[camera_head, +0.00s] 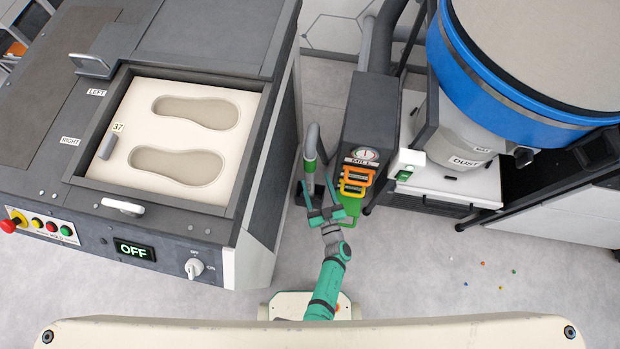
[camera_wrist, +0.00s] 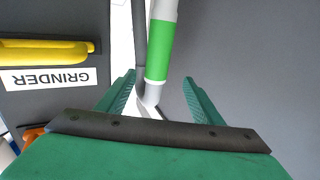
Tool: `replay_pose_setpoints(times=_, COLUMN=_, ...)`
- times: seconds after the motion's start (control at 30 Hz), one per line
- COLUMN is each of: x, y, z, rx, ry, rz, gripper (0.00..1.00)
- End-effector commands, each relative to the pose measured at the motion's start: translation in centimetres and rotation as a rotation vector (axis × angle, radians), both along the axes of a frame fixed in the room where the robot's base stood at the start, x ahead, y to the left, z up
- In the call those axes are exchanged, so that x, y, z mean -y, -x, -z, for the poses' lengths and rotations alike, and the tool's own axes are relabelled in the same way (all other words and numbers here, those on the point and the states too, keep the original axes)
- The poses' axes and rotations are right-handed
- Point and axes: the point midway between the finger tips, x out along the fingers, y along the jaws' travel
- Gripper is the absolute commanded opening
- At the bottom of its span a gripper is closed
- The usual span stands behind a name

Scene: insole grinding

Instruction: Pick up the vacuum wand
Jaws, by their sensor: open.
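The vacuum wand (camera_head: 310,145) stands beside the grinding machine's right side in the head view, a grey tube with a green band and a curved top. In the wrist view the wand (camera_wrist: 158,52) runs down from the top edge toward the space between my fingers, its green band just beyond the fingertips. My gripper (camera_head: 320,196) is open and empty. In the wrist view its two teal fingers (camera_wrist: 160,90) lie to either side of the wand's line. Whether the wand is between the pads or just ahead of them, I cannot tell.
The grinding machine (camera_head: 262,200) is on the left. A blue-rimmed dust drum (camera_head: 500,95) stands at the right. Small coloured bits lie on the floor.

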Motion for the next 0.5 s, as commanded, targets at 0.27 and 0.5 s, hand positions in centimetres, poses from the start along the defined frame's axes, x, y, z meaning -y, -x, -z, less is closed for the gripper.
replay_pose_setpoints(times=0.27, x=-0.7, y=-2.9, z=0.0, rx=0.002, ry=-0.002, rz=-0.003, gripper=0.60)
replay_pose_setpoints(times=0.5, x=-1.4, y=-5.5, z=0.1, rx=0.000, ry=-0.001, rz=-0.003, gripper=0.60)
